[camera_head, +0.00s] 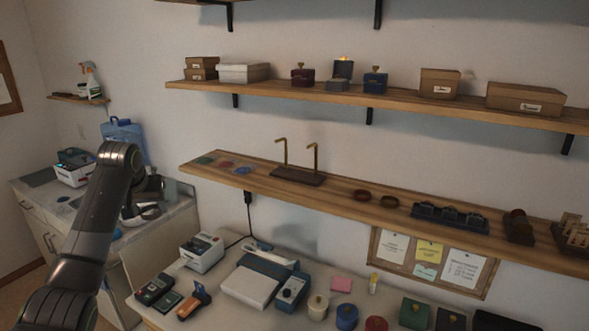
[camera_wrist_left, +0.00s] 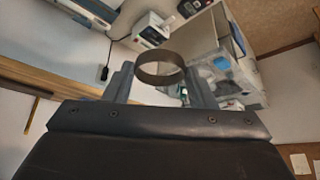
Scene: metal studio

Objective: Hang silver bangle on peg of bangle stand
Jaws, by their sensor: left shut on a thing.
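The bangle stand (camera_head: 298,177) sits on the middle wooden shelf, a dark base with two upright brass pegs bent at the top. No bangle shows on the pegs. My left gripper (camera_head: 146,205) is to the left of the stand, short of the shelf's left end, over the side counter. In the left wrist view the silver bangle (camera_wrist_left: 160,81), a thin dull metal ring, is held between the fingertips of my left gripper (camera_wrist_left: 161,84). The bangle is hard to make out in the head view. My right gripper is not in view.
The middle shelf (camera_head: 355,207) also carries small coloured discs at its left end and wooden dishes right of the stand. An upper shelf (camera_head: 335,97) with boxes hangs above. The desk below holds a white device (camera_head: 201,252) and several jars. Open air lies between gripper and stand.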

